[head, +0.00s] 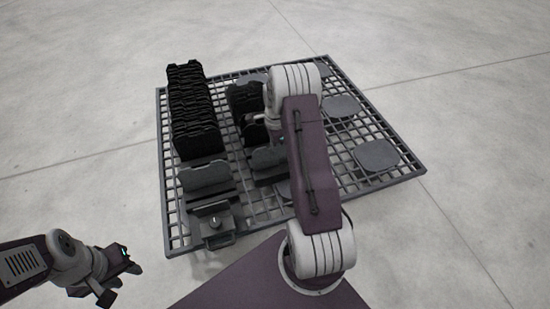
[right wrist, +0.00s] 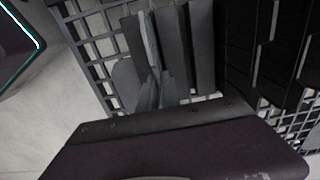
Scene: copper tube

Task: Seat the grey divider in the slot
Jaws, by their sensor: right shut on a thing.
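Grey dividers show on the grid rack: one stands in a slotted holder at the front left (head: 205,178), and another stands near the middle (head: 268,157). In the right wrist view a light grey divider (right wrist: 150,55) is seen nearly edge-on between dark upright slats (right wrist: 202,45). Whether the divider's lower edge is inside a slot cannot be told. My left gripper (head: 119,281) is open and empty, off the rack's front-left corner.
A long row of black plates (head: 193,110) fills the rack's left side, with a shorter black group (head: 243,98) beside it. Flat grey pads lie on the right (head: 376,155) and farther back (head: 342,107). The grid rack (head: 405,170) has bare room around them.

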